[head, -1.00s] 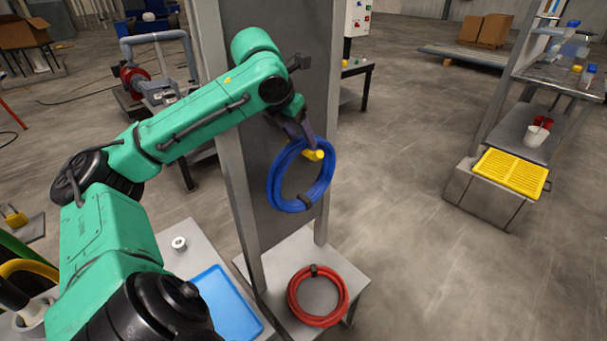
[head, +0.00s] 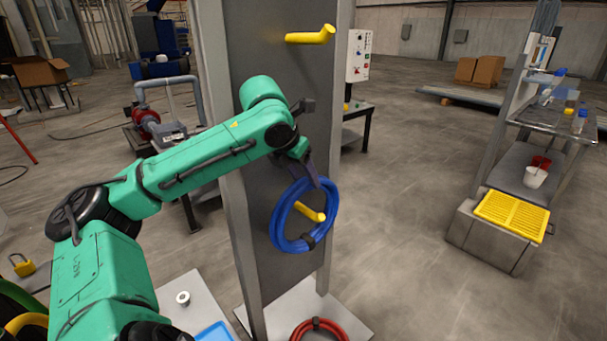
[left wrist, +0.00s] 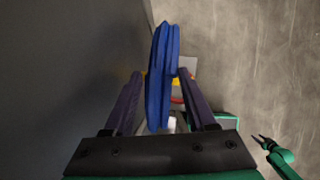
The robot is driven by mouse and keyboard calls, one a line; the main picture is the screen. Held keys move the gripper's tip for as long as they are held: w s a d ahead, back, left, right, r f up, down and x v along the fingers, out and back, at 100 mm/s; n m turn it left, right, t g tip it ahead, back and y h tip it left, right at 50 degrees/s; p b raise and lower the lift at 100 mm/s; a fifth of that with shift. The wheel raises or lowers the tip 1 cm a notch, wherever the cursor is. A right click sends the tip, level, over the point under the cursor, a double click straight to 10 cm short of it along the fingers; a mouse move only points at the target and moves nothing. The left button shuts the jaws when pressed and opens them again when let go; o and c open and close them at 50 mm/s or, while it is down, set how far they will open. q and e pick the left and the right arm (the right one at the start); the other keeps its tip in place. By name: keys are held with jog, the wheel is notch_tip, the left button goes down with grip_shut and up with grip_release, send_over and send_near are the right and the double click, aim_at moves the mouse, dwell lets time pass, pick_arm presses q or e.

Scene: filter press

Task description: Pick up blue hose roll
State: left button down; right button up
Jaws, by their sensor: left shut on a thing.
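The blue hose roll (head: 278,222) is a ring with a dark band at its lower right, upright in front of a grey panel. A yellow peg (head: 311,213) shows inside the ring's opening, clear of its top. My left gripper (head: 314,181) is shut on the top of the roll. In the left wrist view the roll (left wrist: 161,75) stands edge-on between my left gripper's fingers (left wrist: 160,77). My right gripper (left wrist: 262,141) shows small at the lower right of that view, its fingers apart, with nothing in it.
Another yellow peg (head: 312,36) sticks out higher on the grey panel (head: 268,120). A red hose roll (head: 320,324) lies on the stand's base. A yellow-topped bench (head: 512,214) stands at the right. The floor between the stand and that bench is clear.

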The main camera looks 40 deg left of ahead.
pick_arm(q)
jog(key=shift+r, duration=0.55)
jog(key=shift+s+d+p, duration=0.1)
jog(key=shift+d+p, duration=0.55)
jog(key=shift+d, duration=0.25)
jog(key=s+d+p, duration=0.1)
jog(key=d+p, duration=0.7)
jog(key=d, duration=0.9)
jog(key=shift+s+d+f, duration=0.15)
jog(key=shift+s+d, duration=0.15)
jog(key=shift+d, duration=0.1)
